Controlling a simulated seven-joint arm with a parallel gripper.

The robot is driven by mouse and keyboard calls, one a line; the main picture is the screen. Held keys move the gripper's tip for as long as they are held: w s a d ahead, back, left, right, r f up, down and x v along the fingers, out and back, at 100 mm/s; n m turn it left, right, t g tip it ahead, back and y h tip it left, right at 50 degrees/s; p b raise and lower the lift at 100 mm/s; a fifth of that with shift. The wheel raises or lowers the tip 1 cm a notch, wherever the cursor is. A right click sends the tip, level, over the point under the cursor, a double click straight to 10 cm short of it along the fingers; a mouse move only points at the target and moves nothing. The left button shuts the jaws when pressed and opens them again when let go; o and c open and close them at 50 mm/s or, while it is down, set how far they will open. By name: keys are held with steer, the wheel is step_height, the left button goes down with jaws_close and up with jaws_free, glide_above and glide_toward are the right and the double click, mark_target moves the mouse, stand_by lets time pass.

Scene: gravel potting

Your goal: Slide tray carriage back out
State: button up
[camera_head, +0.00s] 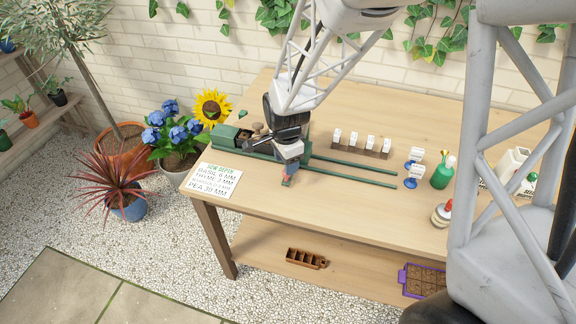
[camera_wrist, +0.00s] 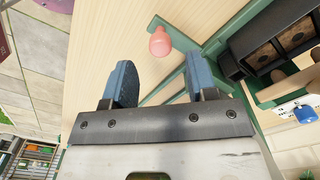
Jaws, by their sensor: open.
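The green sowing machine (camera_head: 228,134) sits at the left end of the table, with two long green rails (camera_head: 352,177) running right from it. The tray carriage is mostly hidden by my arm in the head view. In the wrist view, a dark tray with square compartments (camera_wrist: 281,42) shows at the right, beside green framework (camera_wrist: 224,36). A pink knob (camera_wrist: 160,43) on a green bar stands ahead of my fingers. My gripper (camera_head: 288,179) is low over the front rail near the machine. Its blue fingers (camera_wrist: 161,84) are apart and empty, with the knob beyond their tips.
A depth sign (camera_head: 213,181) lies at the table's left front. A rack of white labels (camera_head: 361,143) stands behind the rails. Blue-based label stands (camera_head: 412,170) and a green bottle (camera_head: 443,173) stand past the rails' right end. The front middle of the table is clear.

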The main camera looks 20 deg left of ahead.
steer(key=shift+f, duration=1.95)
jaws_close()
